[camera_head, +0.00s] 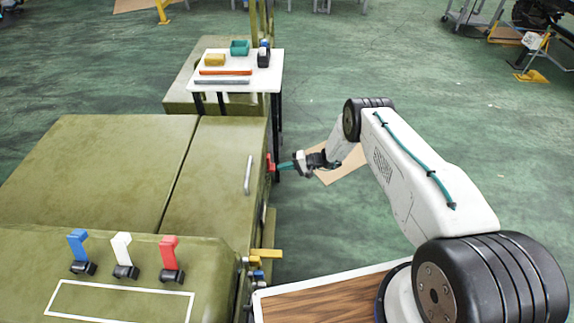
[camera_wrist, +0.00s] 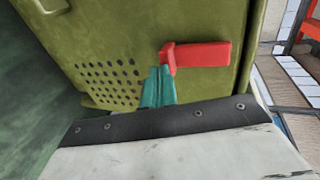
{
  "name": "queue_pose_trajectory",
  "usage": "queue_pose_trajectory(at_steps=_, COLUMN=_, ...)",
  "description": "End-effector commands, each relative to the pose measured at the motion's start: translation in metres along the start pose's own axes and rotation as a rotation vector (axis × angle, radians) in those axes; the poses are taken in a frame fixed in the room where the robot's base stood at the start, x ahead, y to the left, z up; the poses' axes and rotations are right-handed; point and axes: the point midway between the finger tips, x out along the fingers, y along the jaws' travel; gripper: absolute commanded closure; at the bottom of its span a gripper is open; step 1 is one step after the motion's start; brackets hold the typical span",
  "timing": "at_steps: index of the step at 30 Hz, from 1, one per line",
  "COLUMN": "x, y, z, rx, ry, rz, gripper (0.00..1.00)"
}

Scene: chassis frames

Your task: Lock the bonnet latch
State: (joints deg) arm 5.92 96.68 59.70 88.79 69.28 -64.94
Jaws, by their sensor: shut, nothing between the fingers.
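The bonnet latch is a red handle (camera_wrist: 198,57) on the side of the olive-green chassis, above and right of a patch of round holes. In the wrist view its bar lies roughly level, pointing right. In the head view the red latch (camera_head: 270,163) shows at the chassis's right edge. My gripper (camera_head: 281,167) has teal fingers, which are shut and empty. The fingertips (camera_wrist: 160,72) are at the left end of the red handle, close to or touching it; I cannot tell which.
The green chassis (camera_head: 95,165) fills the left, with blue, white and red levers (camera_head: 170,258) on its near top. A white table (camera_head: 268,75) with small items stands behind. A wood-topped surface (camera_head: 330,300) lies at the front. Green floor right of the chassis is mostly open.

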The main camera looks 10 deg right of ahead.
Motion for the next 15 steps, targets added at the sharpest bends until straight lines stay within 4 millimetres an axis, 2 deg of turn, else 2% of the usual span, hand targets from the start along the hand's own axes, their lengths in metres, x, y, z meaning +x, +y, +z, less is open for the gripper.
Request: queue_pose_trajectory(at_steps=15, x=0.014, y=0.004, z=0.002, rx=-0.001, ry=-0.002, rz=0.003, gripper=1.00)
